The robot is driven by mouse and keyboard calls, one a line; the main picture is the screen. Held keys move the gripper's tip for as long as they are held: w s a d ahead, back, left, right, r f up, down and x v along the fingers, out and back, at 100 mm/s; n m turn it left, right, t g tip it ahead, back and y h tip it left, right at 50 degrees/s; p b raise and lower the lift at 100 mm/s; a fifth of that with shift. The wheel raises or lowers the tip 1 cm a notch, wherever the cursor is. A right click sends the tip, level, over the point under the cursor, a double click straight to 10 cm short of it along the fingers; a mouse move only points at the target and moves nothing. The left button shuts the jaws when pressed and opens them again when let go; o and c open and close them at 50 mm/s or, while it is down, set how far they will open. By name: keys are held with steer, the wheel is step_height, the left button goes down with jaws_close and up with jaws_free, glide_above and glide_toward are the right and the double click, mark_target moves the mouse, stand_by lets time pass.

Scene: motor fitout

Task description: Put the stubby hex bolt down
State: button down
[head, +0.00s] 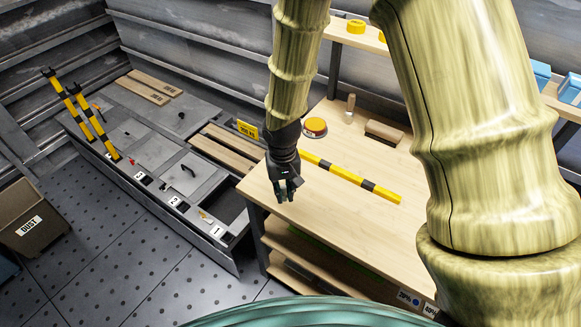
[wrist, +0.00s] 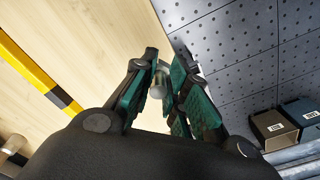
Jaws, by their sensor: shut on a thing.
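My gripper (head: 288,190) is over the left front edge of the wooden workbench (head: 350,215) in the head view. In the wrist view my gripper (wrist: 160,85) has its green-padded fingers shut on a small pale metal piece, the stubby hex bolt (wrist: 158,80). Only part of the bolt shows between the pads. In the head view the bolt cannot be made out. The bench edge runs just behind the fingers in the wrist view, with the floor beyond it. I cannot tell how high the bolt is above the bench.
A yellow-black bar (head: 350,177) lies across the bench. An orange-topped round button (head: 315,126), a wooden-handled tool (head: 350,106) and a brown block (head: 384,132) are behind it. A grey numbered bench (head: 165,165) stands left, a bin (head: 30,218) farther left. The bench's front right is clear.

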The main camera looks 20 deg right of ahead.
steer(key=w+d+p, duration=0.1)
steer(key=w, duration=0.2)
steer(key=w+d+p, duration=0.1)
steer(key=w, duration=0.2)
steer(key=w+d, duration=0.1)
steer(key=w, duration=0.1)
steer(key=shift+w+d+f+p, duration=0.35)
steer(key=shift+w+p, duration=0.05)
steer(key=shift+w+f, duration=0.15)
steer(key=shift+f, duration=0.05)
steer(key=shift+d+f+p, duration=0.1)
steer(key=shift+f+p, duration=0.75)
steer(key=shift+f, duration=0.8)
steer(key=shift+f, duration=0.1)
steer(key=c, duration=1.4)
jaws_free()
steer(key=shift+c, duration=0.2)
step_height(320, 180, up, 12)
steer(key=b, duration=0.3)
steer(key=shift+b, duration=0.4)
